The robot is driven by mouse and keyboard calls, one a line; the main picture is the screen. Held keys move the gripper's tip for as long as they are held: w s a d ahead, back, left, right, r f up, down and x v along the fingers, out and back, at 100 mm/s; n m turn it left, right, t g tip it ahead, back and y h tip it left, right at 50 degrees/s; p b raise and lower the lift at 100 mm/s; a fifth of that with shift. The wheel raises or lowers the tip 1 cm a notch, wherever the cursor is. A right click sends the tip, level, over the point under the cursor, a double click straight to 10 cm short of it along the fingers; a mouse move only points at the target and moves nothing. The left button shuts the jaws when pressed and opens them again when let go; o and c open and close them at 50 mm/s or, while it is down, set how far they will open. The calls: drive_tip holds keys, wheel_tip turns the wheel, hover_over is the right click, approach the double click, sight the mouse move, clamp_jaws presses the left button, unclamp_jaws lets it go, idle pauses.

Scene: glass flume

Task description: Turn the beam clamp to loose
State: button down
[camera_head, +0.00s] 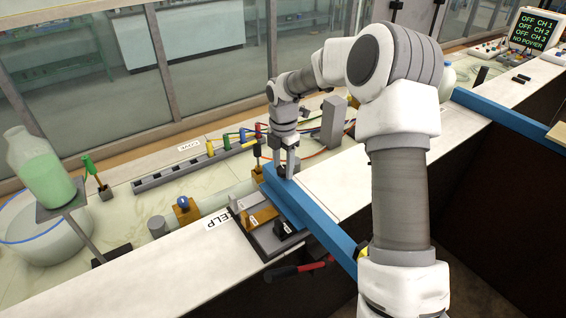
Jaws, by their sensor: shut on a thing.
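A long blue beam (312,212) runs from beside the flume bench out over its front edge. My gripper (285,172) points down at the far end of this beam, with its fingers close together. It is shut on a small part at the top of the beam, which looks like the beam clamp. The fingers hide most of that part, so I cannot read whether it is set tight or loose.
A labelled block with orange and black parts (262,217) sits left of the beam. A red-handled tool (300,270) juts from the bench's front edge. A green-filled bottle (45,165) stands on a raised plate at left. A grey block (333,122) stands behind my gripper.

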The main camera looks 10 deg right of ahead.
sight(283, 170)
drive_tip(key=shift+r+n, duration=0.1)
drive_tip(key=shift+n, duration=0.8)
drive_tip(key=shift+c, duration=1.5)
unclamp_jaws()
wheel_tip(283, 170, up, 17)
drive_tip(key=shift+r, duration=0.15)
drive_tip(key=shift+s, duration=0.1)
